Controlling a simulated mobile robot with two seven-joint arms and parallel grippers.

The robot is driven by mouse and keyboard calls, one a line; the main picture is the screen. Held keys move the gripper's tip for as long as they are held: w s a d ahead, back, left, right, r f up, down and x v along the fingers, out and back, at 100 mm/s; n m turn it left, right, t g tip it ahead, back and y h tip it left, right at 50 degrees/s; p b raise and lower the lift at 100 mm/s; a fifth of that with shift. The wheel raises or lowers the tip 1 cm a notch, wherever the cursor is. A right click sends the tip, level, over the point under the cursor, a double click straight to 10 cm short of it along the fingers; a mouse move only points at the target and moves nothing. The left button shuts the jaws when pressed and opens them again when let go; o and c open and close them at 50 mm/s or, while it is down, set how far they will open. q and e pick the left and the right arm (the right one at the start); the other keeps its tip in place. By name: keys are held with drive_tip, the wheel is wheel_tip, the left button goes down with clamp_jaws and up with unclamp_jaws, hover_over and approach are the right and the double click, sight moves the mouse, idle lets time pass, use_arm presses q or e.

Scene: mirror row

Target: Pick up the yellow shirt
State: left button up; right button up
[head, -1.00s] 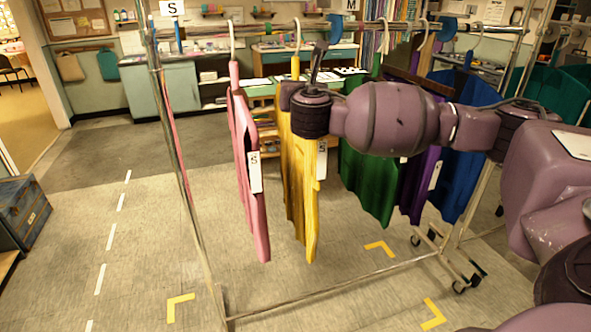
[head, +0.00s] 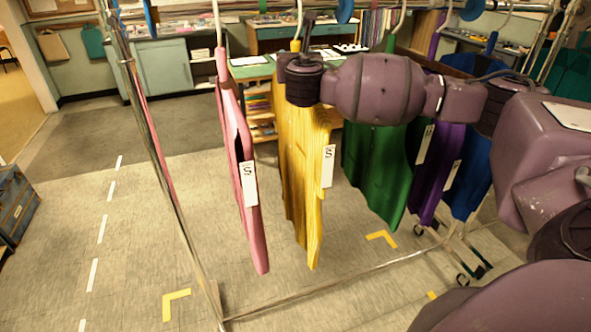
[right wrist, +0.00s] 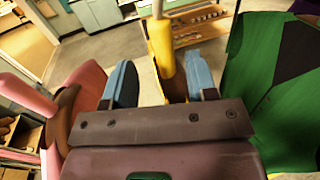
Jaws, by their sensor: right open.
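The yellow shirt (head: 305,150) hangs on a hanger from the rail, a white size tag marked S at its side. My right gripper (head: 307,30) is at the top of the yellow shirt, in front of its hanger neck. In the right wrist view my open gripper (right wrist: 161,78) has its two blue-grey fingers apart, with the yellow hanger neck (right wrist: 162,45) showing between or just beyond them. Contact cannot be told. My left gripper is out of view.
A pink shirt (head: 240,165) hangs close on the left, also in the wrist view (right wrist: 78,105). Green (head: 378,165), purple (head: 435,170) and blue (head: 470,180) shirts hang on the right. The rack's post (head: 160,170) stands at left. A trunk (head: 15,205) sits on the floor.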

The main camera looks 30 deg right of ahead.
sight(295, 50)
drive_tip(key=shift+p+x, duration=0.95)
drive_tip(key=shift+x, duration=2.6)
drive_tip(key=shift+s+d+r, duration=0.15)
drive_tip(key=shift+d, duration=0.05)
drive_tip(key=shift+c, duration=0.4)
clamp_jaws()
